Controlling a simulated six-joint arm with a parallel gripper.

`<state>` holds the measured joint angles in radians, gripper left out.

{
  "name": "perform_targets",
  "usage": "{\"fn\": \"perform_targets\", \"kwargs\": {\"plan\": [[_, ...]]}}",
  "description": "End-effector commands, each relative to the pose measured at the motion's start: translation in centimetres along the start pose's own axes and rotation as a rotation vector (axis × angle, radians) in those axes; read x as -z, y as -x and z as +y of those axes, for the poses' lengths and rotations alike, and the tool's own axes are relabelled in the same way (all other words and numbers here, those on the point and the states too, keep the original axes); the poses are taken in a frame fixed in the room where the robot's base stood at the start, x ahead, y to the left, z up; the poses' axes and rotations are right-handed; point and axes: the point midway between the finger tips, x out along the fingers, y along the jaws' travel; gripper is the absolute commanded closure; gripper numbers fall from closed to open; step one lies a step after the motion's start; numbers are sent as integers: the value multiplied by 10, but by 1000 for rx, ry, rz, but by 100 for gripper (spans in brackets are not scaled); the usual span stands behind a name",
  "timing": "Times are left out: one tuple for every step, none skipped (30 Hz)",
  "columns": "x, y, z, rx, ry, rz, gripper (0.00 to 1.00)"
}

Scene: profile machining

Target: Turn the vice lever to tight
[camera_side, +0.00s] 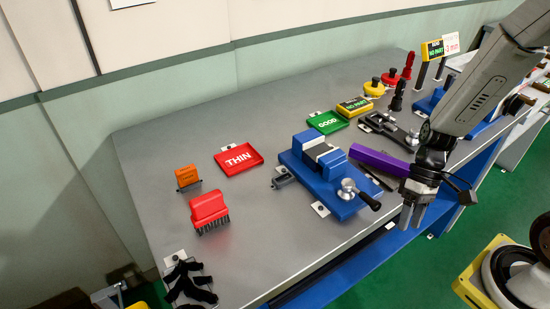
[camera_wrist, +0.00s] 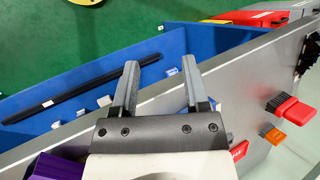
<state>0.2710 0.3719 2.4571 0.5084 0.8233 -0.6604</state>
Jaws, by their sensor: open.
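The blue vice (camera_side: 325,172) sits on the grey bench in the side view. Its lever (camera_side: 360,194) is at the front end, with a silver hub and a dark handle tip pointing toward the lower right. My gripper (camera_side: 410,217) hangs to the right of the lever, past the bench's front edge, apart from it. In the wrist view my gripper (camera_wrist: 160,88) shows two grey fingers spread apart with nothing between them.
A purple block (camera_side: 380,162) lies right of the vice. A red THIN tray (camera_side: 238,157), a green GOOD tray (camera_side: 327,122), a red brush (camera_side: 209,211) and an orange block (camera_side: 187,177) are on the bench (camera_side: 285,240).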

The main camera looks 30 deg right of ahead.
Motion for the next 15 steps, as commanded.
{"fn": "perform_targets", "kwargs": {"plan": [[1,2,0,-36,6,15,41],[2,4,1,-56,5,23,41],[3,5,2,-84,6,37,41],[4,7,2,-104,8,46,41],[5,8,2,-123,8,58,41],[6,11,3,-149,10,73,41],[8,12,3,-167,12,86,41],[9,14,3,-186,13,98,41],[10,16,3,-209,15,118,41],[12,18,3,-226,18,130,41],[13,20,3,-243,19,145,41],[15,23,2,-264,23,164,41],[16,24,2,-279,25,180,41],[18,27,2,-295,28,196,41],[20,29,1,-313,32,218,41]]}}
